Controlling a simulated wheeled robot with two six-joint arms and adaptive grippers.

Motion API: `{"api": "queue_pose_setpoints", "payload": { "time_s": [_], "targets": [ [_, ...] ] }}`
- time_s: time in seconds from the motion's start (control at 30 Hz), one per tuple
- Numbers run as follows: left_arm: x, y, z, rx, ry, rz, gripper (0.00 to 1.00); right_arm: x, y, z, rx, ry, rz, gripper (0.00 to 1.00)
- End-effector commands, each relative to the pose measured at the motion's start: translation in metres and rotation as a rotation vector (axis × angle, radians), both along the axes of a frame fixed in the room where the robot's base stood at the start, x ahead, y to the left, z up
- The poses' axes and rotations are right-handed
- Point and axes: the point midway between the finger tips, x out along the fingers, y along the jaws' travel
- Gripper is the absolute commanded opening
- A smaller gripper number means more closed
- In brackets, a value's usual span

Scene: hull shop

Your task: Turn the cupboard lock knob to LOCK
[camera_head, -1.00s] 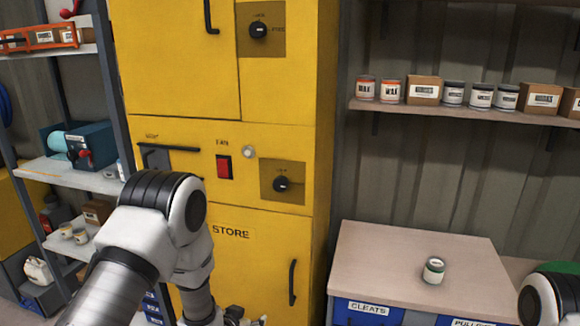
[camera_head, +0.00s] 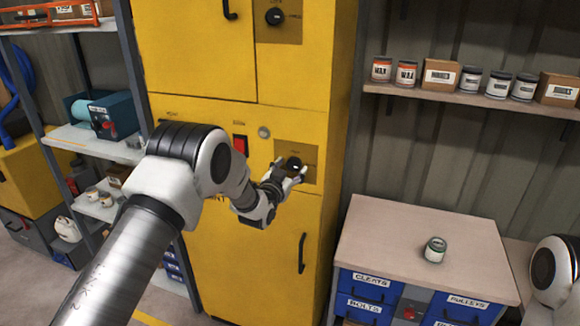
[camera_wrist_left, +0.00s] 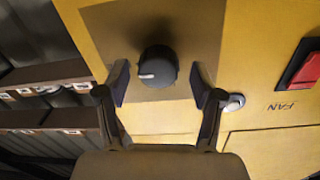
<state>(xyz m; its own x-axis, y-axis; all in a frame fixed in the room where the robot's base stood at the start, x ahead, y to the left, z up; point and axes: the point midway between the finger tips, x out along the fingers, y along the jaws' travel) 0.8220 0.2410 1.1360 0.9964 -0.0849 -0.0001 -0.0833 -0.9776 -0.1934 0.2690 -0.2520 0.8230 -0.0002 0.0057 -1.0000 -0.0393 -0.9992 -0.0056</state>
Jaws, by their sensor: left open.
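The yellow cupboard (camera_head: 262,250) has a lower black lock knob (camera_head: 293,163) on a brown plate. An upper black knob (camera_head: 274,17) sits on another plate higher up. My left gripper (camera_head: 291,173) is open in front of the lower knob. In the left wrist view the knob (camera_wrist_left: 158,66) lies between the spread fingers (camera_wrist_left: 160,84), with a gap on each side. Its white pointer mark is toward the left of that upside-down view. The plate lettering is too small or hidden to read. My right gripper is out of view; only part of that arm shows at the right edge.
A red FAN switch (camera_head: 240,145) and a round grey button (camera_head: 264,132) are left of the lower knob. A workbench (camera_head: 400,225) with a small jar (camera_head: 435,249) stands at the right. A wall shelf (camera_head: 470,97) holds tins and boxes.

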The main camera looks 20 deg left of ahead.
Motion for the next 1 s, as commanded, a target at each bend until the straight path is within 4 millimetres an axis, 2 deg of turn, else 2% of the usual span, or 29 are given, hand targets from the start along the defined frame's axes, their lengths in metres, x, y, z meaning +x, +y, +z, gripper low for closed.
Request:
{"api": "queue_pose_setpoints", "payload": {
  "time_s": [0.1,0.27,0.3,0.67,1.0],
  "targets": [
    [0.0,0.0,0.0,0.0,0.0,0.0,0.67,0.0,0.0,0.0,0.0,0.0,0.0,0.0],
    [0.0,0.0,0.0,0.0,0.0,0.0,0.1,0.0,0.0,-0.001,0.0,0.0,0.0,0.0],
    [0.0,0.0,0.0,0.0,0.0,0.0,0.07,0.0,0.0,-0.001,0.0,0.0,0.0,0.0],
    [0.0,0.0,-0.001,-0.027,0.0,0.0,0.07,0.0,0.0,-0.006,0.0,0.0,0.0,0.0],
    [-0.001,0.0,-0.005,-0.206,0.005,0.0,0.07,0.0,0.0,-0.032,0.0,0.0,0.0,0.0]
  ]
}}
